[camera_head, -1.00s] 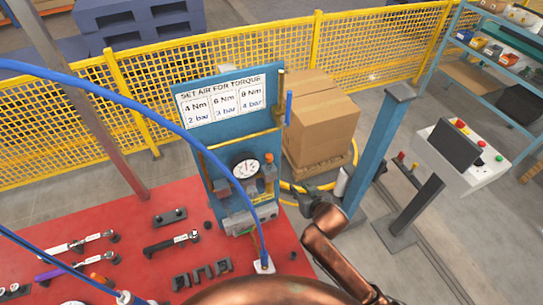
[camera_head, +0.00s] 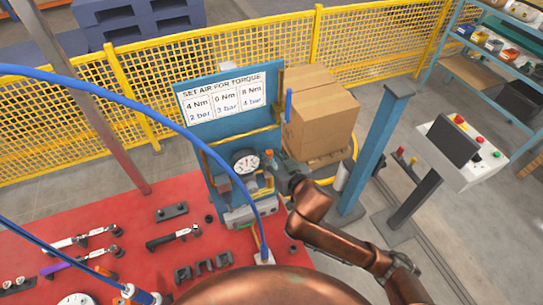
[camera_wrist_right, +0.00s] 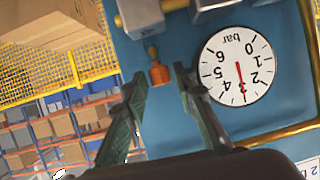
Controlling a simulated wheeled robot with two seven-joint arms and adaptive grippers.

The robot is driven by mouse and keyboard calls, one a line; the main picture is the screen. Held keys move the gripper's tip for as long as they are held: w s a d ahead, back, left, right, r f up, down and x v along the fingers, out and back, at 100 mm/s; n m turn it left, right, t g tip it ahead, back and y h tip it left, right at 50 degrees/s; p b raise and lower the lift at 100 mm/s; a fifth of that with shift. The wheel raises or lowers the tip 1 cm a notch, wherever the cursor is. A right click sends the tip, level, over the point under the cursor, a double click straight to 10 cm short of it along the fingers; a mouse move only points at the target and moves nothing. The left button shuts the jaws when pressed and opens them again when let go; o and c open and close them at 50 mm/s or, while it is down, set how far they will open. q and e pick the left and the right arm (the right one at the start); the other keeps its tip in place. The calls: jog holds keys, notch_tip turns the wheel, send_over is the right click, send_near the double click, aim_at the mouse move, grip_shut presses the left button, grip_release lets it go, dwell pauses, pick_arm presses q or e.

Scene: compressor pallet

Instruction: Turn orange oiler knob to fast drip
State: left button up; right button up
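The orange oiler knob (camera_head: 268,155) sits on the right part of the blue air panel (camera_head: 214,172), right of the round gauge (camera_head: 245,162). In the right wrist view the knob (camera_wrist_right: 159,74) shows upside down, below a brass stem. My right gripper (camera_wrist_right: 162,80) is open, with its two green-grey fingers on either side of the knob in that view. Gaps show between knob and fingers; I cannot tell the depth between them. In the head view my right gripper (camera_head: 286,180) is dark and small beside the panel. My left gripper is out of view.
The gauge (camera_wrist_right: 238,64) is close beside the right-hand finger in the wrist view. Metal fittings (camera_wrist_right: 140,15) are near the knob. A red table (camera_head: 130,220) carries wrenches, and a blue hose (camera_head: 150,97) arcs over it. Cardboard boxes (camera_head: 320,110) stand behind the panel.

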jog(key=shift+c, duration=0.4)
grip_shut()
jog(key=shift+w+d+n+g+y+p, duration=0.15)
jog(key=shift+n+g+y+p, duration=0.3)
jog(key=shift+y+p, duration=0.3)
jog(key=shift+n, duration=0.25)
jog(key=shift+o, duration=0.4)
grip_release()
